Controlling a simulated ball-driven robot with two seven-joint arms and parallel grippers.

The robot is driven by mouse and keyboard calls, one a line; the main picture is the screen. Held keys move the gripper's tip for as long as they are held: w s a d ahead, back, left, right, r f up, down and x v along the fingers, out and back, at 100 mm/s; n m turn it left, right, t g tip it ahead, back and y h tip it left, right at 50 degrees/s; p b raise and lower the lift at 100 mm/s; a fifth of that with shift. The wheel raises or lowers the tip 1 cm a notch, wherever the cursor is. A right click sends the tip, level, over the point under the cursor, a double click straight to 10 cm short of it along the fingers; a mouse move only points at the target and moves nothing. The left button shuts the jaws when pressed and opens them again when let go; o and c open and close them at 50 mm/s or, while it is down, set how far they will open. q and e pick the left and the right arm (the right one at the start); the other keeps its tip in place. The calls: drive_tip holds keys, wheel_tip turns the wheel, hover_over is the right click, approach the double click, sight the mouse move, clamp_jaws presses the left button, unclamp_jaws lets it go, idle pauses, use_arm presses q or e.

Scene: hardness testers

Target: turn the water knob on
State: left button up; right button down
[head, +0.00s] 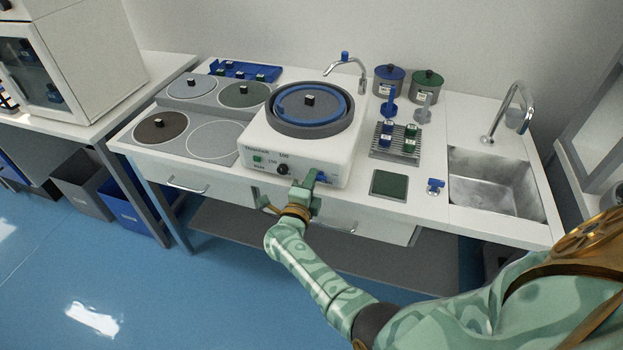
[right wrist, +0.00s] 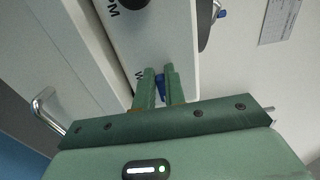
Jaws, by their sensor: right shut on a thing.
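The white grinding machine (head: 300,140) stands on the counter, with a round dark plate and a blue ring on top. My right gripper (head: 312,183) is at the lower right of its front panel. In the right wrist view, the fingers (right wrist: 160,86) are shut on a small blue knob (right wrist: 160,90) on that panel. The knob is mostly hidden between the fingers, so its turn angle cannot be told. In the head view, some blue shows just right of the fingers. My left gripper is not in view.
A black dial (head: 283,169) and green switch (head: 258,160) are on the panel left of my gripper. A blue-handled valve (head: 435,186) and green pad (head: 389,184) lie to the right, before the sink (head: 495,185). A curved tap (head: 350,68) stands behind the machine.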

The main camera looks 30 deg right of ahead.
drive_tip(key=shift+a+f, duration=0.1)
idle(0.3)
drive_tip(key=c, duration=1.5)
unclamp_jaws()
drive_tip(key=shift+o, duration=0.2)
